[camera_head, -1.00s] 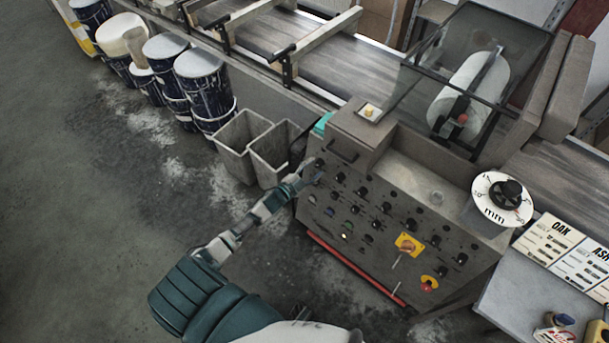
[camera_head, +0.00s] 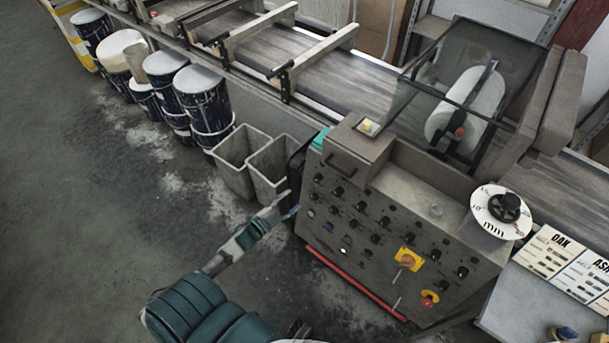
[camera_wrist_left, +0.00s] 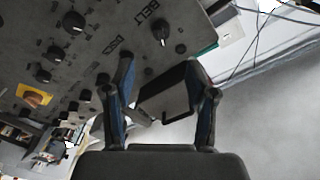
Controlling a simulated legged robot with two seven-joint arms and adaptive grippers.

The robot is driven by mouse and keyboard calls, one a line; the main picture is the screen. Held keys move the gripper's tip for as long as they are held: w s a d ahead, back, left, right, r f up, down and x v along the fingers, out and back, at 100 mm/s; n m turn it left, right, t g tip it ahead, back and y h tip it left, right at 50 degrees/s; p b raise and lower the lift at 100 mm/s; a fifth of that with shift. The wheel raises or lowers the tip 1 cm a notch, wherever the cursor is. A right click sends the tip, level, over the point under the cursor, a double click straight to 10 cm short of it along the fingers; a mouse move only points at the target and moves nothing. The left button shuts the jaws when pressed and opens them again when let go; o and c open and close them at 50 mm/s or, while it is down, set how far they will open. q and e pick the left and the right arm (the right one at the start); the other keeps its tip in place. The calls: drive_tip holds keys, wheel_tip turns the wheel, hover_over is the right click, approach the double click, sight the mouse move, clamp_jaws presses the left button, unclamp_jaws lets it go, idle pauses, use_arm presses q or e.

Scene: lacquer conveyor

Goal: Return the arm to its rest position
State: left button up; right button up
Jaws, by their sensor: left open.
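My left arm comes in from the lower left in the head view. Its gripper (camera_head: 286,206) is just left of the grey control panel (camera_head: 375,232), apart from it. In the left wrist view the two blue-padded fingers of the left gripper (camera_wrist_left: 160,112) stand apart with nothing held between them. The panel's black knobs fill the upper left of that view, one beside the word BELT (camera_wrist_left: 150,14). A dark box on the panel's side (camera_wrist_left: 165,94) shows beyond the fingers. My right gripper is not in view.
Two grey bins (camera_head: 240,152) stand close behind the left gripper. Several paint-stained drums (camera_head: 203,98) line the conveyor (camera_head: 330,72). A round mm dial (camera_head: 501,212) and OAK card (camera_head: 546,251) are at the right. The floor at the left is clear.

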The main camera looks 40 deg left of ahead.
use_arm(q)
drive_tip(key=s+d+f+n+g+y, duration=0.2)
drive_tip(key=s+d+f+n+g, duration=0.3)
drive_tip(key=f, duration=0.7)
drive_tip(key=s+d+f+n+g+y, duration=0.15)
drive_tip(key=s+f+g, duration=0.25)
drive_tip(key=s+f, duration=0.6)
drive_tip(key=s+d+f+n+g, duration=0.1)
drive_tip(key=s+d+f+g, duration=0.2)
drive_tip(key=s+d+f, duration=0.2)
drive_tip(key=s+d+f+n+g, duration=0.1)
drive_tip(key=s+d+f+g, duration=0.3)
drive_tip(key=s, duration=0.6)
wheel_tip(320, 180, down, 2)
drive_tip(key=shift+d+f, duration=0.25)
drive_tip(key=shift+d, duration=0.5)
drive_tip(key=shift+h, duration=0.25)
